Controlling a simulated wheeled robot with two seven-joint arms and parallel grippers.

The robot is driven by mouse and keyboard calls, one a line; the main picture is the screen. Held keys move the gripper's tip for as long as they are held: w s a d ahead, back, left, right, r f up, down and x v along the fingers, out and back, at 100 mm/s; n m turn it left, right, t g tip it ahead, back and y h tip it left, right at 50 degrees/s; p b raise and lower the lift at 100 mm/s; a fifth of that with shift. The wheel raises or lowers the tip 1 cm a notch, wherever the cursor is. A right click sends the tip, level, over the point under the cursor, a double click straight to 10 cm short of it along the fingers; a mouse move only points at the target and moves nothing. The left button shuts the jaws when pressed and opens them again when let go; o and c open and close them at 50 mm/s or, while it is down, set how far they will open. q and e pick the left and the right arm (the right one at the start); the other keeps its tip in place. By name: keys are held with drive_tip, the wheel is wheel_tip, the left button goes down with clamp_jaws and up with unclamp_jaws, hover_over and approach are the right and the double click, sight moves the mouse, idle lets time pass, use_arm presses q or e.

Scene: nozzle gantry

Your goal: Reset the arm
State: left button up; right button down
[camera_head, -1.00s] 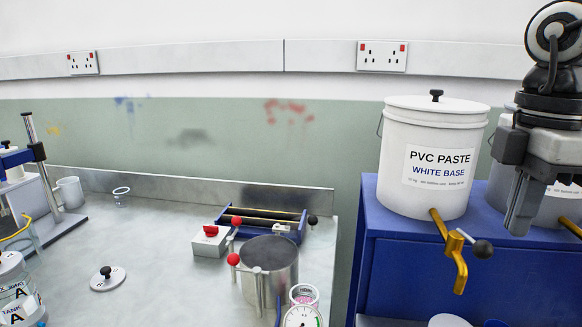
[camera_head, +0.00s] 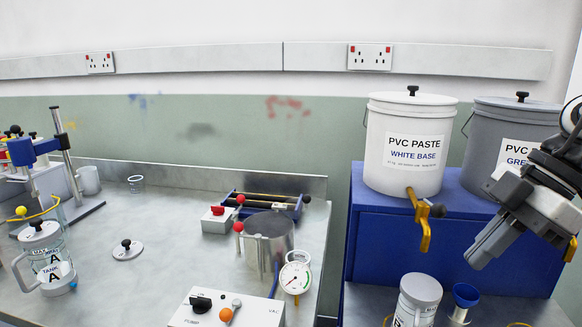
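My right gripper (camera_head: 490,243) hangs at the right of the head view, angled down to the left, in front of the blue stand. Its fingers lie close together, and I see nothing between them, but the angle hides whether a gap is left. Behind it stand a white PVC paste bucket (camera_head: 408,150) marked White Base and a grey bucket (camera_head: 500,120), partly covered by my arm. My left gripper does not show.
The blue stand (camera_head: 400,235) holds the buckets, with a yellow tap (camera_head: 424,230) sticking out. A steel pot (camera_head: 268,242), gauge (camera_head: 295,278) and pump box (camera_head: 228,308) crowd the bench. A lidded tank (camera_head: 47,262) stands left.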

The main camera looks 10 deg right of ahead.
wheel_tip(320, 180, down, 22)
drive_tip(key=w+a+m+t+y, duration=0.2)
drive_tip(key=m+t, duration=0.6)
drive_tip(key=t, duration=0.5)
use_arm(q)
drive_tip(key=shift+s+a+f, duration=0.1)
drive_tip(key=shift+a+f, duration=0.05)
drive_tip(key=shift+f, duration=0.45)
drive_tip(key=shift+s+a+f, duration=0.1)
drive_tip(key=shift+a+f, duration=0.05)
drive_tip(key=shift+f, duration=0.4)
use_arm(e)
drive_tip(key=s+a+f+m+g+h, duration=0.2)
drive_tip(key=s+a+f+m, duration=0.1)
drive_tip(key=s+a+f, duration=0.2)
drive_tip(key=s+a+f+m+g+h, duration=0.2)
drive_tip(key=s+a+f, duration=0.4)
drive_tip(key=f, duration=0.4)
drive_tip(key=shift+a+f+m+h, duration=0.25)
drive_tip(key=shift+a+m+h, duration=0.15)
drive_tip(key=shift+a, duration=0.5)
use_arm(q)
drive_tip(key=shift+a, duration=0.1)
use_arm(e)
drive_tip(key=shift+a, duration=0.1)
